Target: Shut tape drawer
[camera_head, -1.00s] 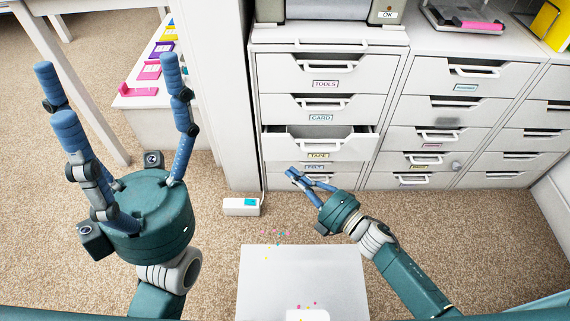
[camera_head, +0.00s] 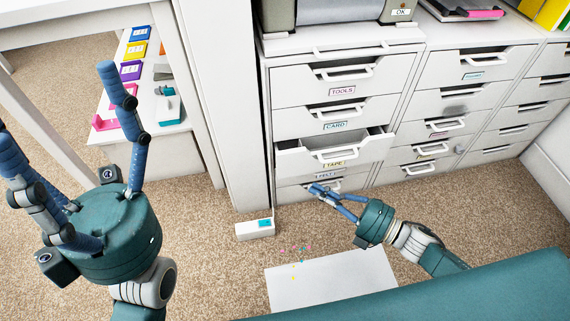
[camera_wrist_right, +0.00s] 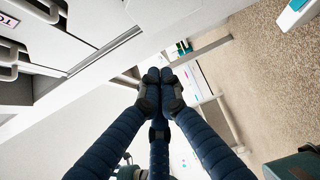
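The tape drawer (camera_head: 306,163) is the third one down in the left white cabinet, below the card drawer (camera_head: 300,120). It stands pulled out, with its dark inside showing above its front. My right gripper (camera_head: 316,189) is low in front of the cabinet, in the picture just under the tape drawer's front and over the felt drawer. I cannot tell whether it touches either. In the right wrist view, its fingertips (camera_wrist_right: 160,76) are together with nothing between them. My left gripper (camera_head: 60,130) is raised at the left, fingers spread and empty, away from the cabinet.
A tools drawer (camera_head: 290,92) is at the top of the same cabinet. A second cabinet (camera_head: 450,105) adjoins at the right. A small white box (camera_head: 254,231) and a pale sheet (camera_head: 335,280) lie on the carpet. A white post (camera_head: 225,110) stands left of the cabinet.

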